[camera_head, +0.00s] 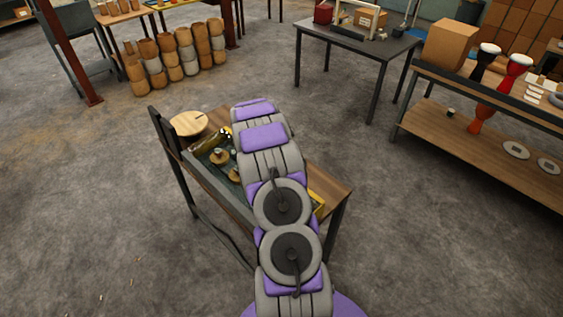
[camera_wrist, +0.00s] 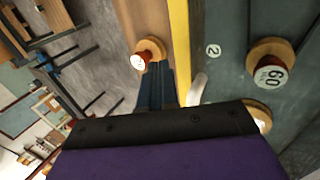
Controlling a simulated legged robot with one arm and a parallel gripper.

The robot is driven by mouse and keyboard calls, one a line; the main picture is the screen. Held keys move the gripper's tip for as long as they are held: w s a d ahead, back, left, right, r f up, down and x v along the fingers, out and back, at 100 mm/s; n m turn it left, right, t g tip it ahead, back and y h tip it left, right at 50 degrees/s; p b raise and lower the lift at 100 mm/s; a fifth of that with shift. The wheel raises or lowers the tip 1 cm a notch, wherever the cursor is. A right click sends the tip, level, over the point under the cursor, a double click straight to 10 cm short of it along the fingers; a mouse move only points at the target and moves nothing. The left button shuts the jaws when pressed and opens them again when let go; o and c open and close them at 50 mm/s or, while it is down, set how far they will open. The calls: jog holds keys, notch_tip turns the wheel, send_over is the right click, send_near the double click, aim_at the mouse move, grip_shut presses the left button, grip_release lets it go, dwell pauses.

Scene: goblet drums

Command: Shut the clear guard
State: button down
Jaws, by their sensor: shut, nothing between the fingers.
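The clear guard is hard to make out; a dark, glossy, curved piece (camera_head: 209,141) at the far end of the workbench in the head view may be it, and I cannot tell its position. My gripper (camera_wrist: 157,72) is shut and empty in the wrist view, beside a wooden knob with a red and white part (camera_wrist: 141,60). In the head view my arm hides the gripper and much of the bench. A grey panel (camera_wrist: 222,85) marked 2 lies right of the fingers, past a yellow strip (camera_wrist: 180,40). A pale curved bar (camera_wrist: 197,90) shows close to the fingers.
The workbench (camera_head: 325,187) has a wooden top and a round wooden disc (camera_head: 188,123) at its far left. Wooden knobs (camera_head: 219,157) stand on its panel; one knob (camera_wrist: 270,74) reads 60. A dark table (camera_head: 350,42) and a shelf bench (camera_head: 480,130) stand beyond open floor.

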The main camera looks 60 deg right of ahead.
jog(key=b+x, duration=0.1)
jog(key=x, duration=0.1)
jog(key=b+x, duration=0.1)
jog(key=x, duration=0.1)
jog(key=shift+w+a+f, duration=0.1)
jog(key=shift+a+f, duration=0.2)
jog(key=shift+a, duration=0.05)
